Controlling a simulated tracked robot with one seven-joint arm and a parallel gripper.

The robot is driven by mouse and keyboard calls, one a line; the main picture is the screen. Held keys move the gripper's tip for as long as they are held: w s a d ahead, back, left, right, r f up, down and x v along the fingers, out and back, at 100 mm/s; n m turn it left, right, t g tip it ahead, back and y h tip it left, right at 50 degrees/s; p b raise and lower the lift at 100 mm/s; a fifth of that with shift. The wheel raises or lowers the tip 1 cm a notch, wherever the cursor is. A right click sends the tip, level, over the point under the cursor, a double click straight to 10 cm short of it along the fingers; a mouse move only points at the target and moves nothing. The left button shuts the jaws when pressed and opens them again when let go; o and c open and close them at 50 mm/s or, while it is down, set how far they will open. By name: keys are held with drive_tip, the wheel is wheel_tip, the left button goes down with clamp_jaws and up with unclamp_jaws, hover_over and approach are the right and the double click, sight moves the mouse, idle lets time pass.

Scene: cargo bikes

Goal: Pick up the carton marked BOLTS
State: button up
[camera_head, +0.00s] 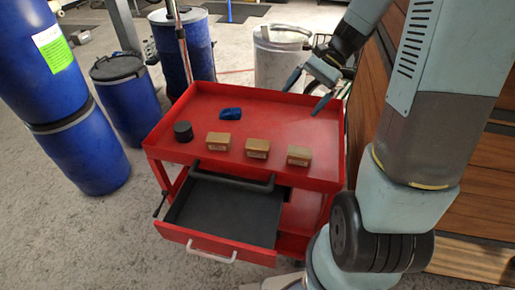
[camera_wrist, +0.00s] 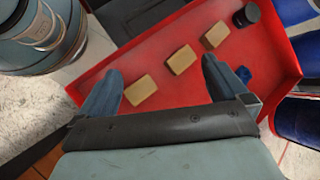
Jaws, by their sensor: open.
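Three small brown cartons stand in a row on the red cart's top tray: a left one (camera_head: 218,142), a middle one (camera_head: 257,149) and a right one (camera_head: 299,156). Their markings are too small to read, so I cannot tell which is marked BOLTS. In the wrist view the row appears reversed: the right carton (camera_wrist: 141,90), the middle one (camera_wrist: 182,60) and the left one (camera_wrist: 216,35). My gripper (camera_head: 306,93) is open and empty above the tray's back right part, apart from the cartons. Its fingers also show in the wrist view (camera_wrist: 162,67).
The red cart (camera_head: 265,102) also carries a black cylinder (camera_head: 183,131) and a blue item (camera_head: 230,113). Its drawer (camera_head: 222,212) is pulled open at the front. Blue drums (camera_head: 125,95) stand to the left. Wooden boards (camera_head: 487,170) are at the right. The tray's middle back is clear.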

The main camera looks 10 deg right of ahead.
drive_tip(key=w+f+m+y, duration=0.2)
drive_tip(key=f, duration=0.4)
drive_tip(key=w+d+f+m+y, duration=0.1)
drive_tip(key=w+f+m+y, duration=0.1)
drive_tip(key=f, duration=0.4)
drive_tip(key=w+d+f+m+t+y, duration=0.1)
drive_tip(key=w+f+m+y, duration=0.1)
drive_tip(key=f, duration=0.4)
drive_tip(key=shift+w+d+m, duration=0.25)
drive_tip(key=shift+w+m, duration=0.55)
drive_tip(key=shift+m, duration=0.4)
approach(260, 144)
drive_tip(key=x, duration=0.2)
drive_tip(key=shift+w+a+f, duration=0.15)
drive_tip(key=shift+a+f, duration=0.1)
drive_tip(key=shift+s+x, duration=0.1)
drive_tip(key=shift+x, duration=1.35)
drive_tip(key=shift+s+x, duration=0.15)
drive_tip(key=shift+x, duration=1.3)
drive_tip(key=shift+r, duration=0.15)
drive_tip(key=shift+c, duration=0.2)
drive_tip(key=c, duration=1.3)
